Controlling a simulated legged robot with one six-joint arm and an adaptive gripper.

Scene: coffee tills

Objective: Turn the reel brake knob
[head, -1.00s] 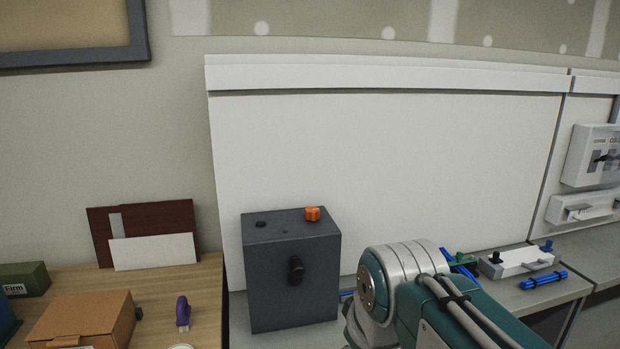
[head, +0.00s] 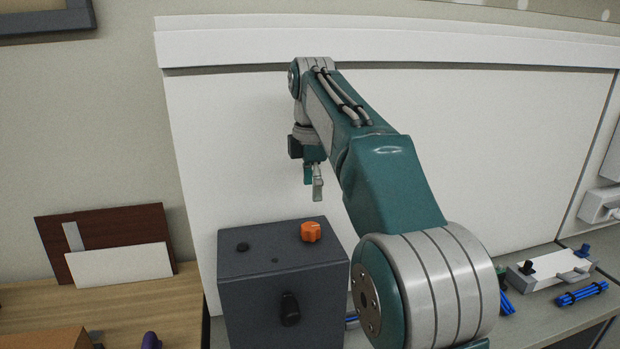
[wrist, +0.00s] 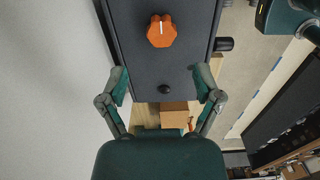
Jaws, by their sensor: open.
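The orange knob (head: 311,232) sits on top of a dark grey box (head: 262,262), near its right back corner. It also shows in the wrist view (wrist: 162,31), with a white line on its top. My gripper (head: 313,182) hangs above the box, pointing down, with a clear gap above the knob. In the wrist view my gripper (wrist: 161,94) has its two fingers wide apart with nothing between them. The knob lies beyond the fingertips there. A small black button (head: 243,247) is on the left of the box top, and a black knob (head: 289,309) is on its front.
A white panel (head: 480,130) stands behind the box. On the right counter lie a white device (head: 545,266) and a blue cable bundle (head: 581,293). A wooden table (head: 110,305) at left holds boards and a cardboard box. The space above the box is otherwise clear.

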